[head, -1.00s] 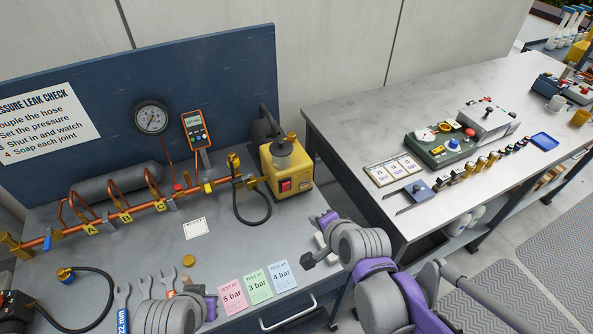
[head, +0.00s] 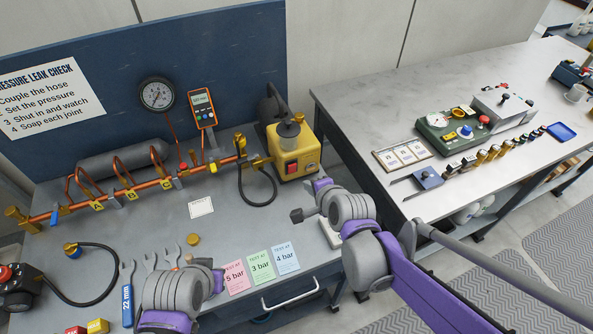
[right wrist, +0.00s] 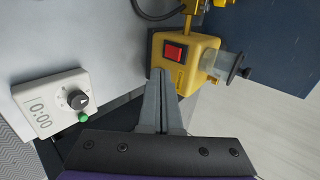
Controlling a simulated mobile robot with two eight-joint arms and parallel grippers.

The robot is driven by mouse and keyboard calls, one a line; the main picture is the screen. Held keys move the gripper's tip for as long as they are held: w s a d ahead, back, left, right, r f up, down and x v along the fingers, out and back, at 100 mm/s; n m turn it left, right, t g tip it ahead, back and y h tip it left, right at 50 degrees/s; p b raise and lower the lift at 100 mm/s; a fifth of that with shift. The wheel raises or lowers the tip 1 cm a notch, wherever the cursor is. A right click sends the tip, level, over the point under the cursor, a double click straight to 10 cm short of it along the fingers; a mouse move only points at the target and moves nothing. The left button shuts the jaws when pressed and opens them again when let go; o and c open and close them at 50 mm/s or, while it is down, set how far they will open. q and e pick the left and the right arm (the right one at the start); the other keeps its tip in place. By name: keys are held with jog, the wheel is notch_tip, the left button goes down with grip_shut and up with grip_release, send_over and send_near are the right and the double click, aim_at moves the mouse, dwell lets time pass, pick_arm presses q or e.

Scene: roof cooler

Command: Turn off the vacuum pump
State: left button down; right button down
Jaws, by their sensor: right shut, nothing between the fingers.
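The yellow vacuum pump (head: 302,158) stands at the right end of the blue-backed bench, with a red rocker switch (head: 291,168) on its front face. In the right wrist view the pump (right wrist: 200,58) and its red switch (right wrist: 175,52) lie just beyond the fingertips. My right gripper (head: 298,216) is shut and empty, in front of the pump and apart from the switch in the head view. Its closed fingers (right wrist: 160,80) point toward the pump. My left arm's end shows at the lower left of the head view; its fingertips (head: 190,258) are mostly hidden.
A copper pipe manifold (head: 130,190) with valves runs left of the pump, and a black hose (head: 258,204) loops beside it. A white timer box (right wrist: 52,103) sits near my right gripper. Test cards (head: 261,267) lie at the bench front. The right-hand bench (head: 370,110) holds other instruments.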

aim_at(292, 166)
jog(key=w+a+f, duration=0.1)
jog(key=w, duration=0.1)
jog(key=w+a+f, duration=0.1)
jog(key=w, duration=0.2)
jog(key=w+a+f, duration=0.1)
jog(key=w, duration=0.1)
jog(key=shift+w+f, duration=0.2)
jog(key=shift+w, duration=0.1)
jog(key=shift+w+a, duration=0.2)
jog(key=shift+w, duration=0.15)
jog(key=shift+w+a+r, duration=0.1)
jog(key=shift+w+a, duration=0.05)
jog(key=shift+w, duration=0.25)
jog(key=shift+r, duration=0.15)
